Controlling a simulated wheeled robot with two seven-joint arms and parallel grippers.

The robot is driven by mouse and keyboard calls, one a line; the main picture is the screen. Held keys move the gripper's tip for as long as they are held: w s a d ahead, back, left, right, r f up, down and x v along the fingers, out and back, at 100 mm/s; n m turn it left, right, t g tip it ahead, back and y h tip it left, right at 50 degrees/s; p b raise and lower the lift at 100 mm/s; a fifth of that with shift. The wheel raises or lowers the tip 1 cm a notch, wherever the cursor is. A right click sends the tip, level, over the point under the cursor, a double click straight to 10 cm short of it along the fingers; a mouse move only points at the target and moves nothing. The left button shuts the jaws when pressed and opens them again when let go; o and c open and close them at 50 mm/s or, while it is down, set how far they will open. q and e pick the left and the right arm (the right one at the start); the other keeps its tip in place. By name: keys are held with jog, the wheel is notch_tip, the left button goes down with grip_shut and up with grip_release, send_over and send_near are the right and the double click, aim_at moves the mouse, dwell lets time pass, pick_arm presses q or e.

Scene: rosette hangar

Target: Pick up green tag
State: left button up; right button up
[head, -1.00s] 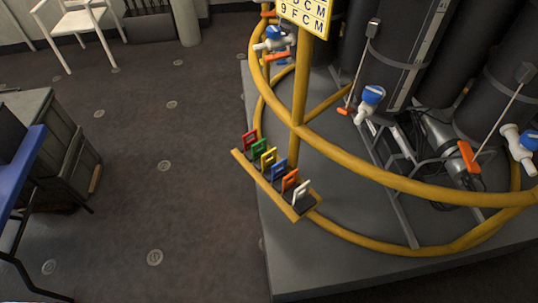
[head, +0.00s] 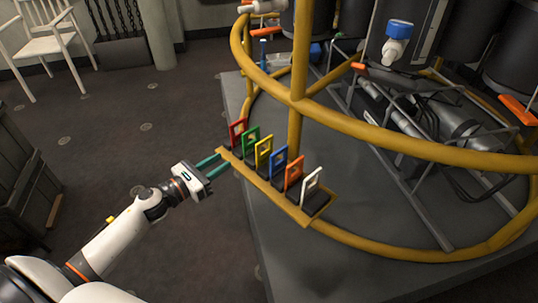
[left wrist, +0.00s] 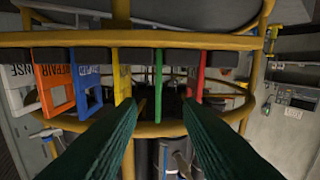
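The green tag (head: 251,138) stands upright in a yellow rack (head: 262,186) in the head view, between the red tag (head: 237,132) and the yellow tag (head: 263,152). My left gripper (head: 221,165) reaches in from the left, its two green fingers at the rack's outer side near the red and green tags. In the left wrist view the green tag (left wrist: 158,72) shows nearly edge-on, ahead of and between the parted fingers of the left gripper (left wrist: 160,108). The gripper is open, with nothing between its fingers. My right gripper is out of view.
The blue tag (head: 279,162), orange tag (head: 293,173) and white tag (head: 311,184) share the rack. A yellow rail (head: 400,145) and post stand close behind. A wooden cabinet (head: 22,185) stands left; the floor between is clear.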

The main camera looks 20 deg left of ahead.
pick_arm(q)
send_near(259, 137)
jog(key=shift+w+f, duration=0.3)
jog(key=shift+w, duration=0.3)
jog(key=shift+x, duration=3.15)
jog(key=shift+c, duration=0.2)
grip_shut()
